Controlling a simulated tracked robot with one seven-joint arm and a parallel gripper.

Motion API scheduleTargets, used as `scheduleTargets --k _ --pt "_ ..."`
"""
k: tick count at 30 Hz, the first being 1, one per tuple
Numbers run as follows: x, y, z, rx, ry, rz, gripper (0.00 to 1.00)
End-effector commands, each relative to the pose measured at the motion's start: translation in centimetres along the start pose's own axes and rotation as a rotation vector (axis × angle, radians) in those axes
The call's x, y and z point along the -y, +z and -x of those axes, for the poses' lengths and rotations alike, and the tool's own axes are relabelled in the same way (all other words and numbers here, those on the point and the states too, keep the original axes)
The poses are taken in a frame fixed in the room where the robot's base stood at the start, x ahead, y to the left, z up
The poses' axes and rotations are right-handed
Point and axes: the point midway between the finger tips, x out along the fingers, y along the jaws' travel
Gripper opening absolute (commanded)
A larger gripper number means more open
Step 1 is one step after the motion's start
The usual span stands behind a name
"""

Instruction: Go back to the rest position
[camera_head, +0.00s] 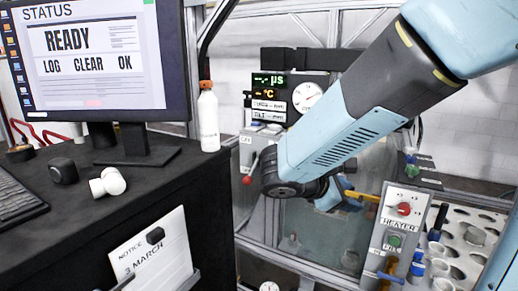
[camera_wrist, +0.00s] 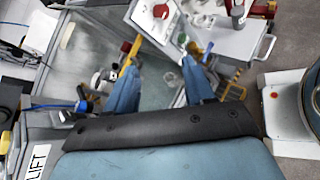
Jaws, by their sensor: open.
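My light blue arm reaches from the upper right of the head view down to the middle. The space between the fingertips looks empty. In the head view my gripper (camera_head: 338,194) is partly hidden behind my own arm. It is in front of the clear enclosure panel (camera_head: 262,225), to the left of the heater box (camera_head: 399,228); whether it touches anything is unclear.
A dark desk (camera_head: 205,190) at left carries a monitor (camera_head: 95,60) reading READY, a white bottle (camera_head: 208,118) and a keyboard (camera_head: 15,198). A gauge panel (camera_head: 285,95) stands behind my arm. A holed rack (camera_head: 465,238) with vials is at lower right. Metal frame bars edge the enclosure.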

Motion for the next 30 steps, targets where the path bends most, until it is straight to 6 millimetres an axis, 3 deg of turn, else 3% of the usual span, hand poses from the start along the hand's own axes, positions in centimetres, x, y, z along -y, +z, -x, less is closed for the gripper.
scheduleTargets --k 1,6,15,24,30 --pt "1.0 1.2 -0.5 -0.032 -0.059 -0.083 0.53" --pt "4.2 3.4 -1.1 -0.151 -0.249 -0.355 0.53" --pt "7.7 5.7 0.1 -0.377 -0.522 -0.878 0.53" --pt "8.2 7.9 3.0 -0.609 -0.707 -1.392 0.53" --pt "7.8 9.1 4.2 -0.701 -0.758 -1.575 0.53"
